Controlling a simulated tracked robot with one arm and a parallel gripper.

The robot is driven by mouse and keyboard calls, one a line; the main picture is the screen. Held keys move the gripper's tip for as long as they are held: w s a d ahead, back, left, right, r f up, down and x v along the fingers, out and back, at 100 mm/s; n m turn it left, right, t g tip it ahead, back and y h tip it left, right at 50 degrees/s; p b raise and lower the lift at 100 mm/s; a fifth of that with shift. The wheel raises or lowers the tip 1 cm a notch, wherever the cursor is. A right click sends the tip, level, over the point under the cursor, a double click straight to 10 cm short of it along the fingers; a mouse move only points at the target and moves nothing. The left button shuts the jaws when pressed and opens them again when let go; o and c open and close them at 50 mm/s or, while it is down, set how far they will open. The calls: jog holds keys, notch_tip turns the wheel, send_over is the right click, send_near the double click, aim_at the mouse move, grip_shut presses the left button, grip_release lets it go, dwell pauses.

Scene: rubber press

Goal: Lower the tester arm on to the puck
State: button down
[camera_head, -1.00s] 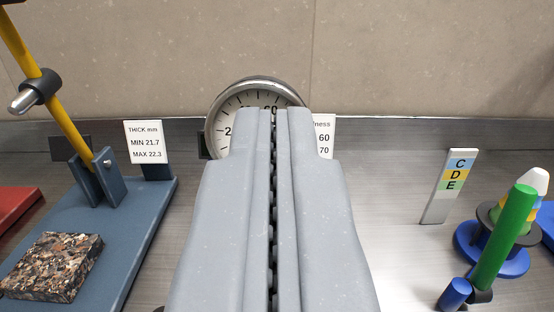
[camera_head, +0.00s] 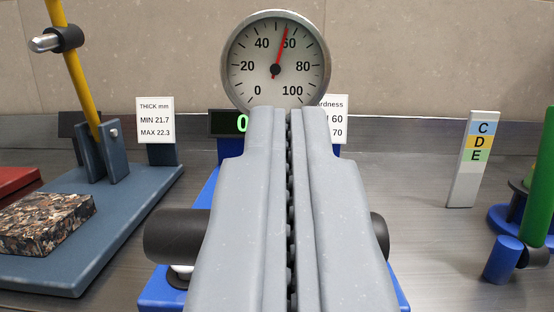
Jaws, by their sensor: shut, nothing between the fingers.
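The hardness tester has a round dial (camera_head: 275,62) with its red needle a little below 60. Below it is a small dark display (camera_head: 222,124) showing a green 0, and a blue base (camera_head: 160,290). A thick black horizontal bar (camera_head: 175,236) sticks out on both sides behind my gripper; I cannot tell if it belongs to the tester arm. My gripper (camera_head: 282,112) is shut and empty, in front of the tester, with its tips just below the dial in the picture. It hides the tester's middle. No puck shows clearly; a small white part (camera_head: 182,270) peeks out below the bar.
At left a blue-grey thickness stand (camera_head: 110,235) holds a speckled block (camera_head: 45,222), with a yellow lever (camera_head: 78,75) tilted above it. At right stand a C-D-E sign (camera_head: 473,160) and a green rod (camera_head: 542,190) by blue parts. Bare metal bench (camera_head: 435,240) lies between.

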jog(key=shift+d, duration=0.15)
jog(key=shift+r, duration=0.1)
jog(key=r+v, duration=0.1)
jog(key=v, duration=0.8)
jog(key=shift+s+b, duration=0.4)
jog(key=shift+s, duration=0.05)
dwell(0.3)
jog(key=shift+r, duration=0.15)
dwell(0.4)
